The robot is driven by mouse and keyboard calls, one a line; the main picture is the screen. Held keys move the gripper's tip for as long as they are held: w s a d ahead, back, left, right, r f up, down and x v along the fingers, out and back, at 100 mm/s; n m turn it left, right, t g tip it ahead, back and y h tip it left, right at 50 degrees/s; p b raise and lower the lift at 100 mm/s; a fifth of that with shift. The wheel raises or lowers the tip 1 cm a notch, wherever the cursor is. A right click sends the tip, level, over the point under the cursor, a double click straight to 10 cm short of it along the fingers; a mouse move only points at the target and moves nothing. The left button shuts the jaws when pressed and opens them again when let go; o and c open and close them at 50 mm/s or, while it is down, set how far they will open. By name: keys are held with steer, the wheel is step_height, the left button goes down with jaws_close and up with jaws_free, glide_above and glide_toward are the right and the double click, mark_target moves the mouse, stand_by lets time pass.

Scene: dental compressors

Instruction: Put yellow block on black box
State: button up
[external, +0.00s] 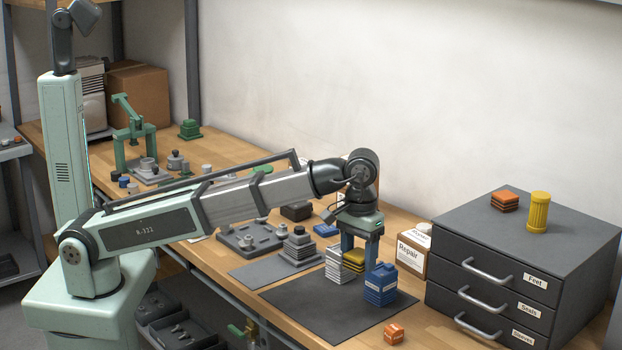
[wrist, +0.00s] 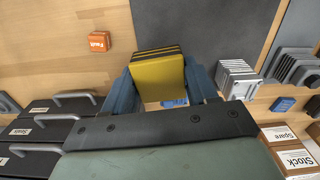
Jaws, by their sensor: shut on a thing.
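The yellow block (external: 353,262) has dark stripes on its side. It sits between the blue fingers of my gripper (external: 357,244), which is shut on it. In the wrist view the yellow block (wrist: 160,78) fills the space between the fingers of my gripper (wrist: 163,84). I cannot tell whether the block touches the surface below. The dark box (external: 540,232) with labelled drawers stands at the right of the bench. In the wrist view its drawer fronts (wrist: 45,128) show at the lower left. An orange block (external: 504,201) and a yellow ribbed cylinder (external: 538,211) stand on its top.
A blue container (external: 381,284) stands close right of my gripper, and a white stack (external: 339,266) close left. An orange "Fault" block (wrist: 98,41) lies between mat and drawers. A "Repair" box (external: 412,256) stands behind. The dark mat (external: 320,312) has bare room in front.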

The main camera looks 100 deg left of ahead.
mark_target(360, 253)
step_height(360, 253, up, 7)
steer(key=shift+w+a+f, duration=0.1)
steer(key=shift+a, duration=0.05)
steer(key=s+a+n, duration=0.2)
steer(key=a+n, duration=0.2)
steer(key=a, duration=1)
steer(key=s+a+n, duration=0.2)
steer(key=a+n, duration=0.2)
steer(key=a, duration=1)
steer(key=s+a+n, duration=0.5)
steer(key=s+a, duration=0.3)
steer(key=a, duration=0.5)
steer(key=s+a+n, duration=0.4)
steer(key=s+a, duration=0.4)
steer(key=a, duration=0.5)
steer(key=shift+d+f, duration=0.15)
steer(key=shift+f, duration=3.7)
steer(key=shift+d+f, duration=0.15)
steer(key=shift+f, duration=3.7)
steer(key=shift+f, duration=0.15)
